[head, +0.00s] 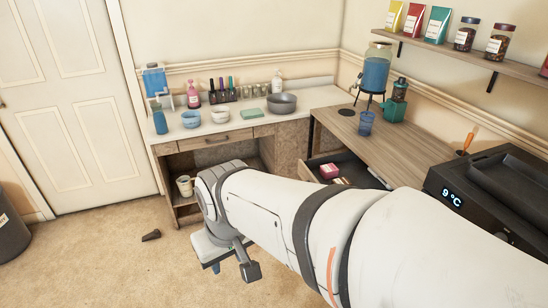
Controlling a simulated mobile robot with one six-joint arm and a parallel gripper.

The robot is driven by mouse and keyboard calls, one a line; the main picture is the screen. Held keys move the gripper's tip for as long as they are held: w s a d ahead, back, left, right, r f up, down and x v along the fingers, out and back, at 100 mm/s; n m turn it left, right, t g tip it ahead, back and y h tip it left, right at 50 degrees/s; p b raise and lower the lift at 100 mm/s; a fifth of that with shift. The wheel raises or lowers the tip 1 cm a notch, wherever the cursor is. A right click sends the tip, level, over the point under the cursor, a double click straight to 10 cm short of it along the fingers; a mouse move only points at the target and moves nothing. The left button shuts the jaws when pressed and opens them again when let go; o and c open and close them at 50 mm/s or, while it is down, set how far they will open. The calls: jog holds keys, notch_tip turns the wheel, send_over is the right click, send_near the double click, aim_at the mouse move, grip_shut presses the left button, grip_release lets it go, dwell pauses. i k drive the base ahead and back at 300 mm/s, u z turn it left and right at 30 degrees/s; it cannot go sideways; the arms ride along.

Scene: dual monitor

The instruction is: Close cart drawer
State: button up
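The cart (375,135) has a wood-grain top and stands against the right wall. Its dark drawer (352,164) is pulled out on the left side of the cart. A pink box (329,171) and some small items lie in the drawer. My white arm crosses the foreground and hides the lower part of the drawer and much of the cart's side. A dark grey piece at the arm's far end, seemingly my gripper (249,270), hangs low over the carpet, left of the drawer. Its fingers cannot be made out, and I see no contact with the drawer.
A white-topped counter (240,126) with bowls and bottles stands behind. A drink dispenser (375,75) and a blue cup (366,123) stand on the cart. A black appliance (485,190) is at right.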

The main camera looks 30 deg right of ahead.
aim_at(350, 166)
jog(key=u, duration=0.95)
jog(key=k, duration=0.95)
jog(key=z, duration=0.95)
jog(key=i, duration=0.9)
jog(key=u, duration=0.05)
